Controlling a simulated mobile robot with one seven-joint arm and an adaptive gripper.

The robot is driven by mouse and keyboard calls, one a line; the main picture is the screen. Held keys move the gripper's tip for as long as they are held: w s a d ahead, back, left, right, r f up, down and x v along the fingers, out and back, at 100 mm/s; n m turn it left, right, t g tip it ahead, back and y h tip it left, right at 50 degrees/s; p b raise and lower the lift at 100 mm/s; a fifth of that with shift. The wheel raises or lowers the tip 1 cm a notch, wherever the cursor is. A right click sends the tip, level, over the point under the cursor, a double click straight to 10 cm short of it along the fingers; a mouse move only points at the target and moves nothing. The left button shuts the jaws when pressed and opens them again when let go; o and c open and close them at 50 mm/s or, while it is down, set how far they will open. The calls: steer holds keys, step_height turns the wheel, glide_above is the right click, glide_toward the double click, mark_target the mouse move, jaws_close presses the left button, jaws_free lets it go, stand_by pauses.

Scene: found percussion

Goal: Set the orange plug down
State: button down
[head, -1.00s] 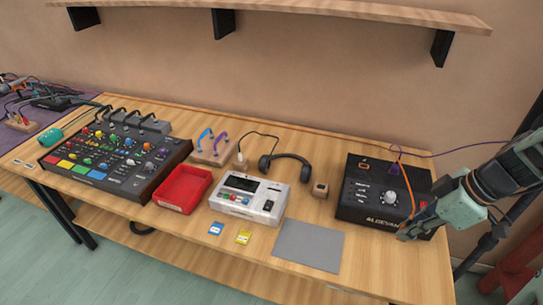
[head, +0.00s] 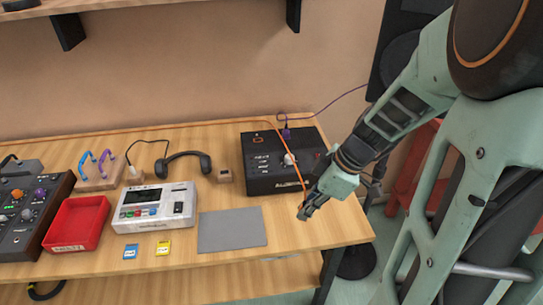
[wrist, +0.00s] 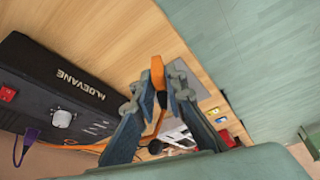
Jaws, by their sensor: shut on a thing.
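The orange plug (wrist: 157,72) sits between the fingertips of my gripper (wrist: 157,85) in the wrist view, with its end poking out past them. My gripper is shut on it. In the head view my gripper (head: 306,212) is over the right end of the table, in front of the black box (head: 262,184). The plug is too small to make out there. Its orange cable (head: 298,172) runs up from the gripper past the box. I cannot tell whether the plug touches the wood.
A grey mat (head: 232,230) lies left of my gripper, with bare wood between. A white device (head: 155,207), a red tray (head: 76,223), headphones (head: 184,160) and a small wooden block (head: 224,176) stand further left. The table's front edge is close to my gripper.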

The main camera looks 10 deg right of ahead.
steer(key=w+f, duration=0.2)
steer(key=w+f+b, duration=0.1)
steer(key=w+f, duration=0.1)
steer(key=w+a+f+b, duration=0.1)
steer(key=f, duration=0.1)
steer(key=shift+w+f, duration=0.1)
steer(key=shift+w, duration=0.3)
steer(key=shift+w+a+f+b, duration=0.15)
steer(key=shift+f+b, duration=0.15)
steer(key=shift+f, duration=0.6)
steer(key=shift+w+d+f+b, duration=0.1)
steer(key=shift+f+b, duration=0.2)
steer(key=shift+f, duration=0.55)
steer(key=shift+f, duration=0.1)
steer(key=shift+f+b, duration=0.1)
steer(key=shift+b, duration=0.2)
steer(key=c, duration=2)
jaws_free()
steer(key=shift+o, duration=0.2)
steer(key=shift+r+p, duration=0.35)
steer(key=shift+p, duration=0.05)
steer(key=v, duration=1.1)
steer(key=shift+r, duration=0.4)
